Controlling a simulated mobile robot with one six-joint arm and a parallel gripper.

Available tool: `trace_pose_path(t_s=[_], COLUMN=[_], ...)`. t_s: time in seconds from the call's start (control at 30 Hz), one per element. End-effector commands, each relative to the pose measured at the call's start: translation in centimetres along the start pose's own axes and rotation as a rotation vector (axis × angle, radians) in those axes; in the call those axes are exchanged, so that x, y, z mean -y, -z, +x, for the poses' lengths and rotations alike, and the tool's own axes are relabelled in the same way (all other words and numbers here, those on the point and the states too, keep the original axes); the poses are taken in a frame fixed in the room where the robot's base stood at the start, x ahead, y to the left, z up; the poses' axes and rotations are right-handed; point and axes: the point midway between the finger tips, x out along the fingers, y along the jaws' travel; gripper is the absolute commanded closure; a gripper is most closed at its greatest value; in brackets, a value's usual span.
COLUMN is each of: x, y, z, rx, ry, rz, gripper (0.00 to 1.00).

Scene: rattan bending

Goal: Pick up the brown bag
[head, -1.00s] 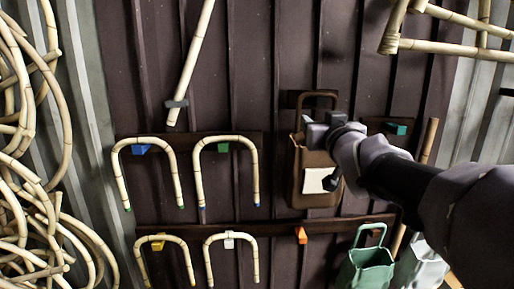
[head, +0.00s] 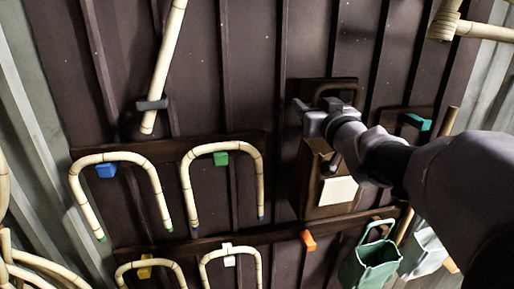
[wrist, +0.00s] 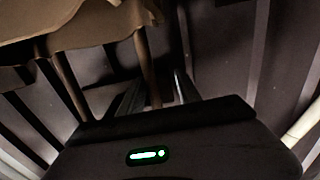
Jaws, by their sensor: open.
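The brown bag (head: 311,187) hangs against the dark ribbed wall in the head view, with a white label on its front and a looped handle at its top. My gripper (head: 306,106) is in front of the handle, above the bag's body, and hides part of both. In the wrist view, my gripper (wrist: 155,97) has its two dark fingers apart. A brown strip of the bag's handle (wrist: 147,68) runs down toward the gap between them. Whether the fingers touch the handle I cannot tell. The bag's brown body (wrist: 90,28) fills the upper left there.
A green bag (head: 368,262) and a pale bag (head: 424,252) hang at lower right. Bent rattan canes (head: 117,160) hang on coloured pegs at left. An orange peg (head: 308,240) is below the brown bag, a teal peg (head: 416,122) to its right.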

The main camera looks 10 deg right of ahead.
Motion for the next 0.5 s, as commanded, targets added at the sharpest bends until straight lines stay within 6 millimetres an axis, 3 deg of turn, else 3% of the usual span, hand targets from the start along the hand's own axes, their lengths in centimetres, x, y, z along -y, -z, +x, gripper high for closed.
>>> trace_pose_path(t_s=[0.13, 0.33, 0.5], x=[-0.03, -0.03, -0.04], y=[-0.10, -0.10, -0.08], z=[0.00, -0.01, -0.01], rx=[0.001, 0.001, 0.001], ry=[-0.001, -0.001, -0.001], rz=[0.001, 0.001, 0.001], gripper=[0.60, 0.97, 1.00])
